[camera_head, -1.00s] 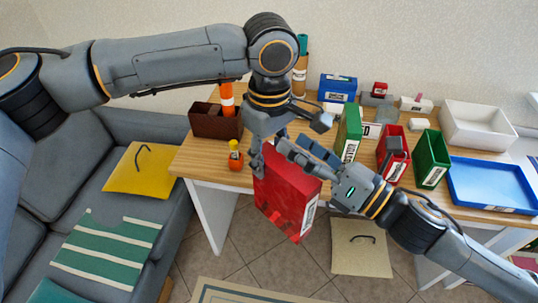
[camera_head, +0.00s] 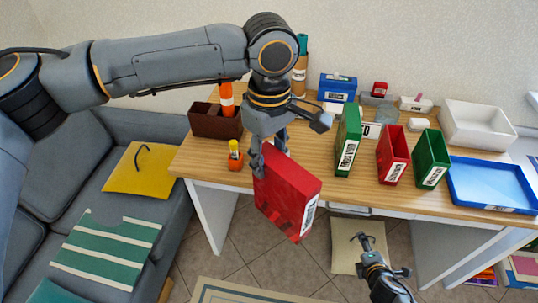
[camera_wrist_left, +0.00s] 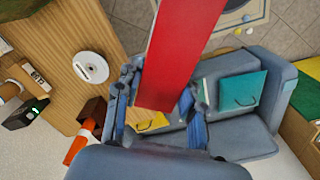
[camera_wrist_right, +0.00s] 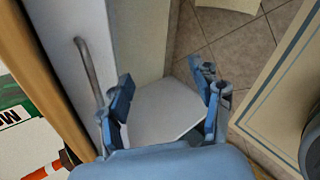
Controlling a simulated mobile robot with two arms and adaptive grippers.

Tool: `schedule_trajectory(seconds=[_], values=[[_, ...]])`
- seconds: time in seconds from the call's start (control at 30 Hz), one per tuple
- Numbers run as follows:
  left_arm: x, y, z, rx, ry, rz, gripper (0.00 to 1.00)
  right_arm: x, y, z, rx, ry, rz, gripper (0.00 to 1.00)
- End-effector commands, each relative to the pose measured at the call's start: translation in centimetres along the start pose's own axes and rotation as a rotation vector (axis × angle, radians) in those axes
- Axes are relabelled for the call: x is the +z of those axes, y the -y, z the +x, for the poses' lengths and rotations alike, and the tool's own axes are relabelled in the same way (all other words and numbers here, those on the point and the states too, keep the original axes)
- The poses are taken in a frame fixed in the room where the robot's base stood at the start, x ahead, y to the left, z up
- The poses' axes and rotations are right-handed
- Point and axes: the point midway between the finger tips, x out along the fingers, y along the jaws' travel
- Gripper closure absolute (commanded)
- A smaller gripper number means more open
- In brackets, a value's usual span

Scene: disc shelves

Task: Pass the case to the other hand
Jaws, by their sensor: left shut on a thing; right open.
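The red case (camera_head: 287,196) hangs in front of the desk's front edge, tilted, with a white label on its narrow side. My left gripper (camera_head: 268,160) is shut on its upper end. In the left wrist view the case (camera_wrist_left: 180,50) stands between the left fingers (camera_wrist_left: 155,108). My right gripper (camera_head: 362,238) is low at the right, in front of the desk, apart from the case. It is open and empty; in the right wrist view its fingers (camera_wrist_right: 165,100) are spread, with a white panel and floor behind them.
On the desk (camera_head: 270,143) stand a green file box (camera_head: 349,140), a red holder (camera_head: 393,155), a green holder (camera_head: 432,158), a blue tray (camera_head: 492,184) and a brown box (camera_head: 215,121). A grey sofa (camera_head: 80,150) is at the left. Tiled floor is open below the case.

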Motion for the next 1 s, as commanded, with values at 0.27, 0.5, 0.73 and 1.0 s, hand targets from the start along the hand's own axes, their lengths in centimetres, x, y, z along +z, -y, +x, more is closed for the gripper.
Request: schedule_trajectory(seconds=[0.27, 0.5, 0.73, 1.0], values=[[0.0, 0.0, -0.1, 0.001, 0.0, 0.0, 1.0, -3.0, 15.2, 0.7, -0.304, 0.023, 0.478, 0.35], [0.0, 0.0, -0.1, 0.001, 0.0, 0.0, 1.0, -7.6, 27.1, -2.6, -0.543, 0.118, 0.895, 0.35], [0.0, 0.0, -0.1, 0.001, 0.0, 0.0, 1.0, -12.5, 35.4, -7.5, -0.72, 0.25, 1.223, 0.35], [0.0, 0.0, -0.1, 0.001, 0.0, 0.0, 1.0, -15.3, 39.2, -10.8, -0.804, 0.342, 1.39, 0.35]])
